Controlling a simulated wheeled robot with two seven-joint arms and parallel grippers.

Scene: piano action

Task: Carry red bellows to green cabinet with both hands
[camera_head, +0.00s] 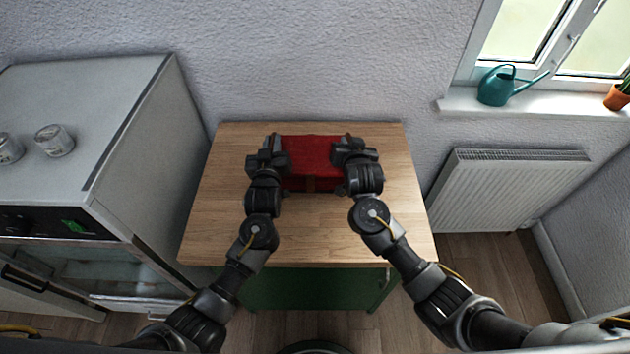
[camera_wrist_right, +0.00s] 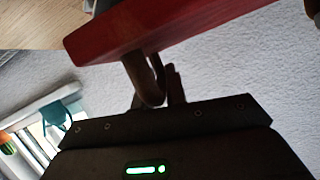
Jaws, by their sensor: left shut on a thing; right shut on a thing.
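The red bellows (camera_head: 312,160) are a red box-like body with a brown strap at the front, over the back half of the wooden top of the green cabinet (camera_head: 318,288). My left gripper (camera_head: 272,152) is shut on the left end of the bellows. My right gripper (camera_head: 346,154) is shut at the right end. In the right wrist view the red bellows (camera_wrist_right: 160,30) show as a red slab, with a brown loop-shaped handle (camera_wrist_right: 146,78) at my right fingers. I cannot tell whether the bellows touch the wooden top.
A white stove-like unit (camera_head: 140,150) with two glass jars stands left of the cabinet. A radiator (camera_head: 510,185) is on the right, below a sill with a teal watering can (camera_head: 497,88) and a plant pot (camera_head: 617,97). The front of the wooden top (camera_head: 310,235) is clear.

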